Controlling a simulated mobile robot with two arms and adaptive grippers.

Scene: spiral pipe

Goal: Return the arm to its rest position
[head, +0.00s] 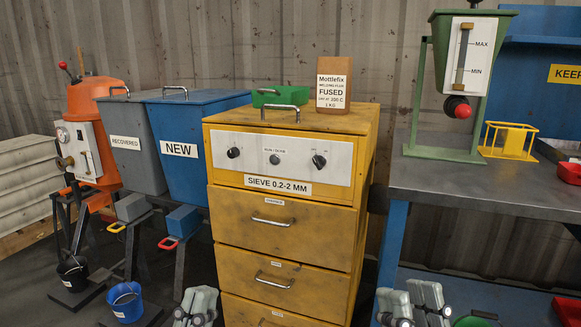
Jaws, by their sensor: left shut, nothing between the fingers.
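My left gripper (197,303) is at the bottom edge of the head view, in front of the lower left corner of the yellow sieve cabinet (283,203). Its grey fingers are together and nothing is between them. My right gripper (411,297) is at the bottom edge, right of the cabinet and below the grey workbench (470,184). Its two grey fingers stand apart with nothing seen between them. Both arms are mostly out of view below the picture.
Left stand an orange machine (88,110), a grey RECOVERED bin (133,140) and a blue NEW bin (190,120). A black bucket (73,272) and blue bucket (126,303) stand below. A green hopper (440,60) and yellow frame (508,140) stand on the bench.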

